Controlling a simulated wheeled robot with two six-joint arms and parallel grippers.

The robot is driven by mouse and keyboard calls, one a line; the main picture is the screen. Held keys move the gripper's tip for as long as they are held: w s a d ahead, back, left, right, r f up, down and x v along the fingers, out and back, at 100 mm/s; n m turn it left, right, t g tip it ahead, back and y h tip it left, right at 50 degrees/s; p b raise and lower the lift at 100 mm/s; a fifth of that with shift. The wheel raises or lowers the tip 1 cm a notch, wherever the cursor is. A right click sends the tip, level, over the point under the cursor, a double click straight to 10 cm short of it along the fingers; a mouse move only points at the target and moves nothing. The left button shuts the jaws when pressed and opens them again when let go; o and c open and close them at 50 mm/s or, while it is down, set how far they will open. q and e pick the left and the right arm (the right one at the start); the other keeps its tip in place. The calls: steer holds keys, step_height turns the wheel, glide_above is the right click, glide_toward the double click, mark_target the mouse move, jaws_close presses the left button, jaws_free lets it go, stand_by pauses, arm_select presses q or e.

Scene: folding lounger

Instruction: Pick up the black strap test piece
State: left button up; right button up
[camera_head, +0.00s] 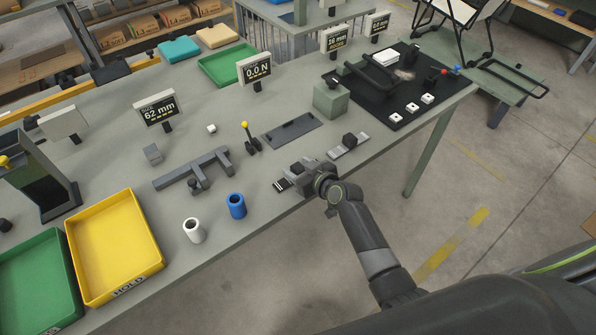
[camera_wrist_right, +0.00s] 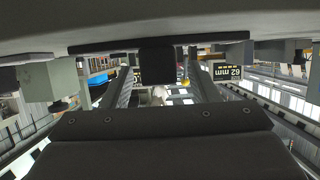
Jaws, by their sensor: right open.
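A black block (camera_wrist_right: 157,66), which looks like the strap test piece, shows between the two fingers in the right wrist view, which is upside down. A dark strip runs behind it. My right gripper (camera_head: 297,172) is open at the table's front edge. In the head view it covers most of what lies there; only a striped end (camera_head: 282,185) shows beside it. I cannot tell whether the fingers touch the block. A similar black block (camera_head: 350,140) sits on a pale strip just right of the gripper. My left gripper is not in view.
A dark slotted plate (camera_head: 291,131) lies behind the gripper. A green block (camera_head: 331,100) and a black mat (camera_head: 372,107) are at the right. A yellow tray (camera_head: 150,244) is at the left.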

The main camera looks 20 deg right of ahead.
steer(key=shift+w+a+f, duration=0.1)
steer(key=shift+w+f, duration=0.05)
steer(key=shift+w, duration=0.15)
steer(key=c, duration=1.1)
steer(key=shift+o, duration=0.2)
